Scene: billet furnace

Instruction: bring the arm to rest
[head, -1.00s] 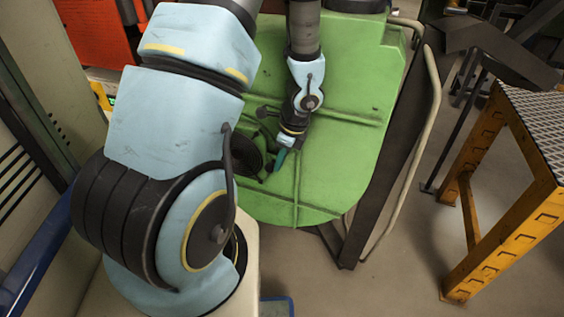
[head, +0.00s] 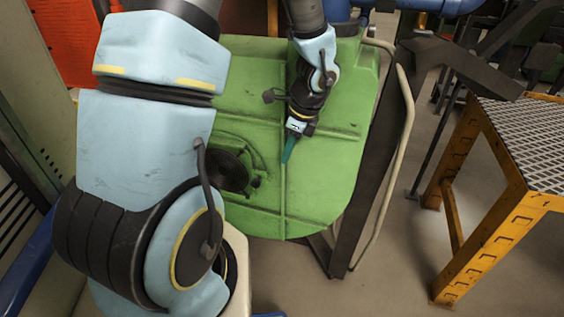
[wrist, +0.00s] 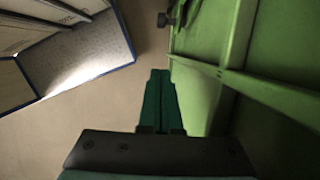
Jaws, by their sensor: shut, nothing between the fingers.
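My gripper (head: 289,150) hangs at the end of my pale blue arm in the head view, in front of the large green panel (head: 328,190). Its teal fingers are together and hold nothing. In the wrist view the fingers of my gripper (wrist: 161,95) lie side by side and point toward the bare floor. The green panel (wrist: 210,95) stands close on their right there. I cannot tell the exact gap between fingertips and panel.
A dark round fitting (head: 228,170) sits on the panel. A dark frame with a pale bent rail (head: 408,120) edges its right side. A yellow stand with a grating top (head: 520,140) is at right. Bare floor (head: 375,275) lies between. A blue-edged box (wrist: 80,45) shows in the wrist view.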

